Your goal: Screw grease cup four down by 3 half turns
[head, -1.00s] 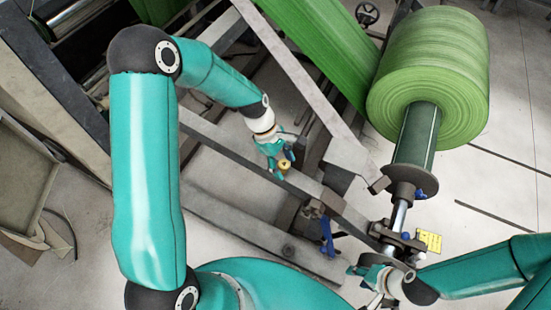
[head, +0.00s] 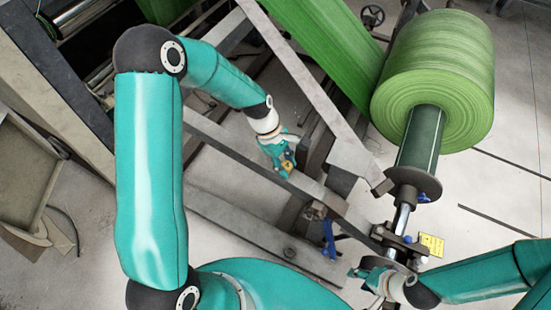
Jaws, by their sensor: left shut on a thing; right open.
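A small yellow-brass grease cup (head: 287,165) sits on a grey machine beam (head: 312,190) near the middle of the head view. My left gripper (head: 283,162) reaches down from the upper left and is shut on this cup, its fingers hiding part of it. I cannot read any number on the cup. My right gripper (head: 360,272) is open at the lower right, beside the shaft end and apart from the cup.
A large green roll (head: 437,80) on a shaft (head: 401,219) stands at the right. A yellow label (head: 431,244) is near the shaft end. A blue handle (head: 328,240) hangs by the frame. A diagonal grey beam (head: 300,78) rises close to my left gripper.

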